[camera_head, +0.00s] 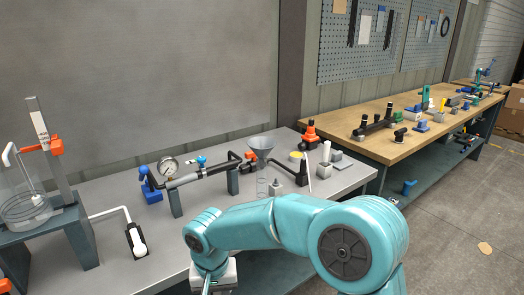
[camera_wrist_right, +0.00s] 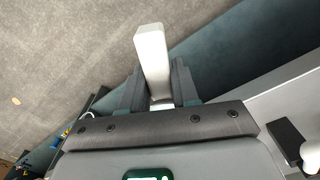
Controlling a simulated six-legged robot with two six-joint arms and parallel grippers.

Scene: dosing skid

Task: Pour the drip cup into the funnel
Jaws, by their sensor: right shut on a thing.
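The grey funnel (camera_head: 262,143) stands upright at the right part of the grey skid bench, above a clear tube. My right arm reaches in from the lower right, and its wrist points down at the bottom of the head view, in front of the bench and left of the funnel. In the right wrist view my right gripper (camera_wrist_right: 158,92) is shut on a pale grey bar (camera_wrist_right: 151,50) that sticks out between its fingers. I cannot tell whether this bar is part of the drip cup; no cup body shows there. My left gripper is not in view.
A pipe run with a pressure gauge (camera_head: 168,166) and a blue valve (camera_head: 150,186) stands left of the funnel. An orange-red fitting (camera_head: 310,132) is behind it to the right. A clear vessel (camera_head: 24,205) stands far left. A wooden workbench (camera_head: 400,133) holds several parts.

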